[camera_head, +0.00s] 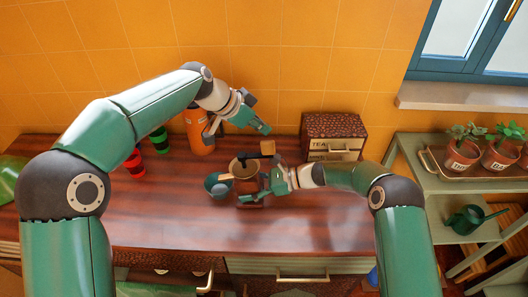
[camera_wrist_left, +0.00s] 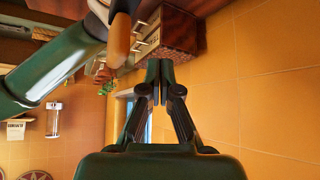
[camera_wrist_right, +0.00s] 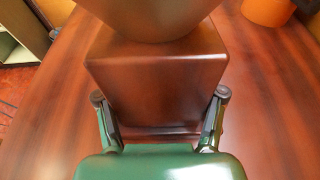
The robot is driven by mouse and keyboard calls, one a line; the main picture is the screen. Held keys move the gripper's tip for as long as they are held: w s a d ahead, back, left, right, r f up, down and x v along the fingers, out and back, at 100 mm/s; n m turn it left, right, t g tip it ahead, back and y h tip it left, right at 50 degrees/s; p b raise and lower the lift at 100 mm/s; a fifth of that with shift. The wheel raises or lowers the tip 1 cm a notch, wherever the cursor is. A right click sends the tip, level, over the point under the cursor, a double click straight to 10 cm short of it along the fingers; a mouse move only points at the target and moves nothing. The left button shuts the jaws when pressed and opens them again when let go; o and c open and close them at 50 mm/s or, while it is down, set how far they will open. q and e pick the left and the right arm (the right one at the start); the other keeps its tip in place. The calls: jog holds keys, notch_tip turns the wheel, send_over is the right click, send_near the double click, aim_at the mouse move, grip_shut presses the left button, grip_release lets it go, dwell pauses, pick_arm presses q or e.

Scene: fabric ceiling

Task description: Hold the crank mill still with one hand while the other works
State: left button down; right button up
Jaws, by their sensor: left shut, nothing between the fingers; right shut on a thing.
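The crank mill (camera_head: 247,176) stands on the wooden counter, with a cup-like top and a brown body. My right gripper (camera_head: 268,188) is shut on the mill's body from the right. In the right wrist view the fingers (camera_wrist_right: 160,103) lie on either side of the square brown body (camera_wrist_right: 155,85), under a round, wider top. A brown knob (camera_head: 267,147), probably the crank's handle, shows at the mill's upper right. A wooden handle (camera_wrist_left: 118,40) also shows in the left wrist view. My left gripper (camera_head: 264,128) is shut and empty above and behind the mill, apart from it.
An orange canister (camera_head: 200,135) and red and green jars (camera_head: 134,163) stand farther left. A tea box (camera_head: 333,137) stands behind right. The front counter is clear. A shelf with potted plants (camera_head: 462,155) is at right.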

aim_at(268, 146)
pick_arm(q)
jog(key=shift+f, duration=0.8)
dwell(0.8)
jog(key=shift+s+d, duration=0.25)
jog(key=shift+s, duration=0.35)
jog(key=shift+s+d, duration=0.25)
jog(key=shift+s, duration=0.3)
jog(key=shift+s, duration=1.25)
